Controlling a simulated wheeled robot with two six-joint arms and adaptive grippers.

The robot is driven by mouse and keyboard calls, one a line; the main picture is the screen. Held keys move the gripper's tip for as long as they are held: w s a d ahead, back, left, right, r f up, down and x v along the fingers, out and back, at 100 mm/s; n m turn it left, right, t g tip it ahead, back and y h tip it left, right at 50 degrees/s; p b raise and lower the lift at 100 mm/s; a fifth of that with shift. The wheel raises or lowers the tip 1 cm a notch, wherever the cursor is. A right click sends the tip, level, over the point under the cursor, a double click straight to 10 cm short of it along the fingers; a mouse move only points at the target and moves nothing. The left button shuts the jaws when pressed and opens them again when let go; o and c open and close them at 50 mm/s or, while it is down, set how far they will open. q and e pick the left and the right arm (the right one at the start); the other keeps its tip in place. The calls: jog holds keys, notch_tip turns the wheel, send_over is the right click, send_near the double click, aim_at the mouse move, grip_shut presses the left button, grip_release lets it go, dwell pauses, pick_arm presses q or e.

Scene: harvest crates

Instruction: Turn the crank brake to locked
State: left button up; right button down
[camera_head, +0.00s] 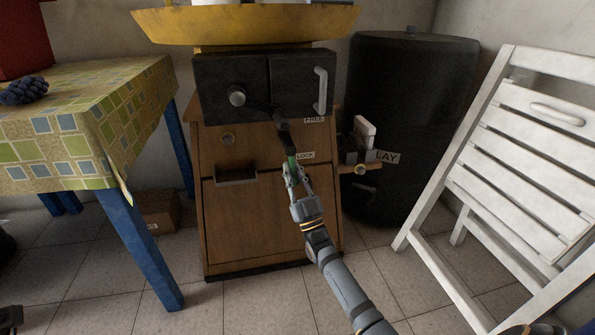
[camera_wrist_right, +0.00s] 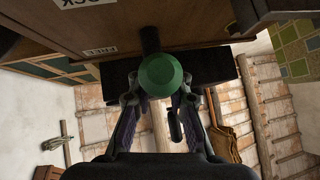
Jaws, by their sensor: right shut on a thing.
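The crank has a round metal hub (camera_head: 237,96) on a dark box front. Its dark arm (camera_head: 283,128) slants down to the right, with a green grip (camera_head: 291,161) at its end. The grip fills the middle of the right wrist view (camera_wrist_right: 160,75). My right gripper (camera_head: 294,176) is shut on this grip, a finger on each side. A LOCK label (camera_head: 305,155) shows just right of the grip in the head view, with a FREE label (camera_head: 314,119) higher up. Exactly which label the arm points to, I cannot tell.
A wooden cabinet (camera_head: 225,240) stands behind the crank, with a yellow pan (camera_head: 250,27) above.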

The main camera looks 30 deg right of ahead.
jog(key=shift+w+a+f+m+h, duration=0.1)
jog(key=shift+a+m+h, duration=0.05)
jog(key=shift+m+h, duration=0.35)
jog(key=shift+a+f+m+h, duration=0.1)
jog(key=shift+m+h, duration=0.4)
jog(key=c, duration=1.3)
grip_release()
jog(key=shift+w+a, duration=0.1)
jog(key=shift+c, duration=0.2)
jog(key=v, duration=1.2)
jog(key=shift+a, duration=0.1)
